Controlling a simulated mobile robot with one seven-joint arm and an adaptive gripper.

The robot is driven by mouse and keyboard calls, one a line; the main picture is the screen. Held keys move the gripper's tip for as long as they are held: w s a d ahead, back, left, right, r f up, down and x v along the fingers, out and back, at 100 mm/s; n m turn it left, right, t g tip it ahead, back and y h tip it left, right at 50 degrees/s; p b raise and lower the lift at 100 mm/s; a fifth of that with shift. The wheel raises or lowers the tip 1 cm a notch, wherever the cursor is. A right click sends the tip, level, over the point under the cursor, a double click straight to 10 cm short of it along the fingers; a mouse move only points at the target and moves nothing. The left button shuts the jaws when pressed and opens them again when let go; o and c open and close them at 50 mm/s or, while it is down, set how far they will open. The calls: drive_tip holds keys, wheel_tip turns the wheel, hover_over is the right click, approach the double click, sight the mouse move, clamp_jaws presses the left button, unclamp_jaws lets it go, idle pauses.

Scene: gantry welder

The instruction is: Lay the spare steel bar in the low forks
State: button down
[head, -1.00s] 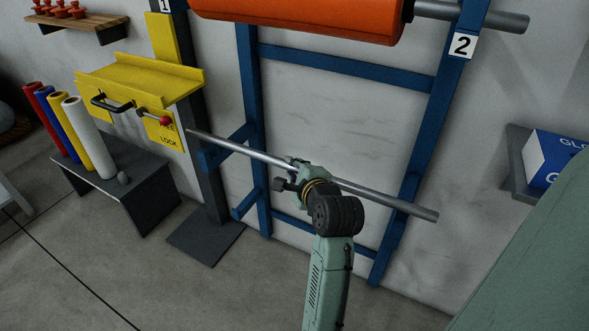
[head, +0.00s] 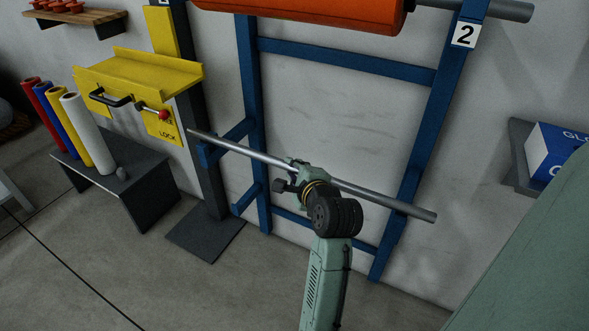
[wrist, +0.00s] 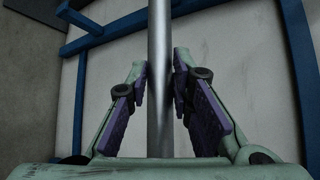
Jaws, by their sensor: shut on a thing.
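The spare steel bar (head: 385,197) is a long grey rod, slanting down to the right across the front of the blue rack (head: 345,64). My gripper (head: 303,172) is shut on it near its middle. In the wrist view the purple-padded fingers of my gripper (wrist: 163,85) stand either side of the bar (wrist: 159,40). At the left upright, a blue fork arm (head: 232,137) sticks out close to the bar, and another arm (head: 246,201) sits lower. The right-hand fork is hard to make out. I cannot tell whether the bar touches either fork.
An orange roll (head: 300,17) on a rod hangs above in the rack. A yellow bracket (head: 150,72) with a black handle stands left, over a dark bench (head: 140,180) with several coloured rolls. A shelf with a blue box (head: 555,150) is at the right.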

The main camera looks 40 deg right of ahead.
drive_tip(key=shift+f, duration=0.55)
drive_tip(key=shift+f+b, duration=0.35)
drive_tip(key=shift+b, duration=0.05)
drive_tip(key=shift+f+b, duration=0.3)
drive_tip(key=shift+f, duration=0.4)
drive_tip(key=shift+f, duration=0.15)
drive_tip(key=c, duration=1.3)
unclamp_jaws()
drive_tip(key=shift+f, duration=0.1)
drive_tip(key=shift+c, duration=0.2)
drive_tip(key=v, duration=1.2)
